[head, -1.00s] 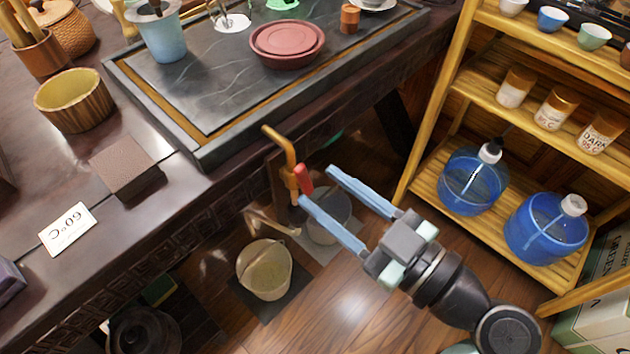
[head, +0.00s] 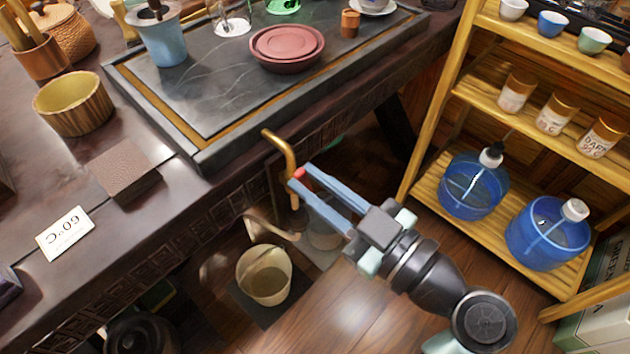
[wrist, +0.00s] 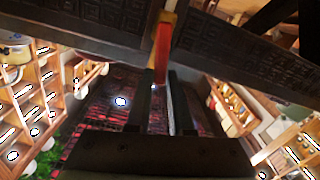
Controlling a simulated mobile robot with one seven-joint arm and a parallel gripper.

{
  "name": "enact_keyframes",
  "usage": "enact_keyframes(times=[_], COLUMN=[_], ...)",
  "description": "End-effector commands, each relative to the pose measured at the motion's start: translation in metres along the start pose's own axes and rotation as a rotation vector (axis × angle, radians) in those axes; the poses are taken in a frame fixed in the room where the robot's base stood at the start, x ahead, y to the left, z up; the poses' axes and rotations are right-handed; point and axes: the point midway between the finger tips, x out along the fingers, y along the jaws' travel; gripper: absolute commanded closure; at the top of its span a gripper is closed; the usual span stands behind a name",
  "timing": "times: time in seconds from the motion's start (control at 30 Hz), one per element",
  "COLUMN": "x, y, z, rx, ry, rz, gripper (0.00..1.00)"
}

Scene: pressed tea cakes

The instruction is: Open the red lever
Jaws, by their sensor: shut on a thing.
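The red lever (head: 299,174) is on a copper-coloured pipe (head: 279,146) at the table's front edge. In the head view only its red tip shows between my fingers; the rest is hidden. My gripper (head: 298,179) has its two blue fingers closed in on the lever, one on each side. In the wrist view the red lever (wrist: 162,50) stands upright between the dark fingertips of my gripper (wrist: 161,80), its lower end between them. My arm reaches in from the lower right.
The dark table with a slate tray (head: 190,115) lies above and left of the lever. A beige bucket (head: 264,275) stands on the floor below. A wooden shelf (head: 425,165) with blue water jugs (head: 545,232) stands to the right. Floor between is open.

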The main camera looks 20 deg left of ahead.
Motion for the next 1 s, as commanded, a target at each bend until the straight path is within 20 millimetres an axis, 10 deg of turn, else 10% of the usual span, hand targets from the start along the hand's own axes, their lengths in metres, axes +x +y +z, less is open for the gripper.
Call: enact_keyframes(times=[0.7,0.8,1.0], x=[0.0,-0.001,0.0], y=[0.013,0.013,0.013], z=[0.002,0.002,0.002], rx=[0.236,0.236,0.234], ry=[-0.001,-0.001,0.0], rz=[0.001,0.001,0.001], gripper=[1.0,0.66,0.5])
